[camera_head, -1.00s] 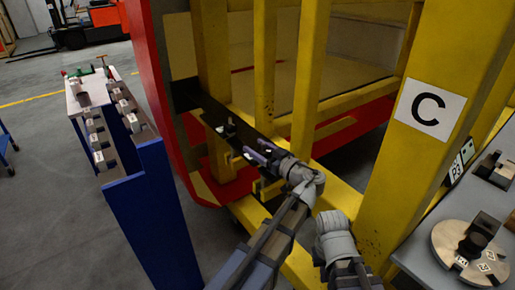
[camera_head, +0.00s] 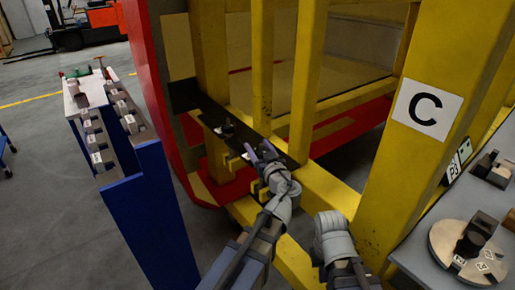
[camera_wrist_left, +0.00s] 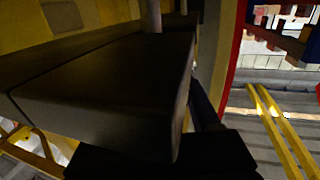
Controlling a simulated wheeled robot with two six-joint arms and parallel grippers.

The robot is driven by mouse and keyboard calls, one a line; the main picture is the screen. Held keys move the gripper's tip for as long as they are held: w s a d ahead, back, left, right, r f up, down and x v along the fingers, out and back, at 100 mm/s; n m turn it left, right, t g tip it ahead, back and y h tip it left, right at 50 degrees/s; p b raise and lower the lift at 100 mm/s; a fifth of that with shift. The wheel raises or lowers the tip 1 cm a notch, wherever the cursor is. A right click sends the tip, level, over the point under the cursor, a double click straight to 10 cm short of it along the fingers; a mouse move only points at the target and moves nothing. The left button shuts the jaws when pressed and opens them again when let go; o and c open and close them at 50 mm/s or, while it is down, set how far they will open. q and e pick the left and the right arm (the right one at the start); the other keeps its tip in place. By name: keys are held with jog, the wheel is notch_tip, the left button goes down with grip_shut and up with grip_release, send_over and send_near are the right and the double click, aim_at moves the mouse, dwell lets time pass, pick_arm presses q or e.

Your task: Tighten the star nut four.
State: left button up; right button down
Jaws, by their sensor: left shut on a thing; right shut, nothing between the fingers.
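My left gripper (camera_head: 262,151) is at the near right end of a dark bracket plate (camera_head: 212,112) on the yellow frame. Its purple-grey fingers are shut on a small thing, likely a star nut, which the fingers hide. In the left wrist view, dark blocky surfaces (camera_wrist_left: 110,90) fill the middle, and a thin grey rod (camera_wrist_left: 152,14) rises behind them at the top. Another small dark nut-like part (camera_head: 227,127) stands on the plate, left of the gripper and apart from it. My right arm shows at the bottom centre, but its fingers are not visible.
Yellow posts (camera_head: 262,70) rise behind the plate, and a thick yellow post (camera_head: 415,130) with a "C" sign stands to the right. A blue rack (camera_head: 150,205) with grey blocks stands left. A grey table (camera_head: 420,255) with a round metal part is at the right.

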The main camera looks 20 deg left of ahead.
pick_arm(q)
jog(key=o, duration=1.4)
jog(key=shift+c, duration=0.2)
jog(key=shift+s, duration=0.1)
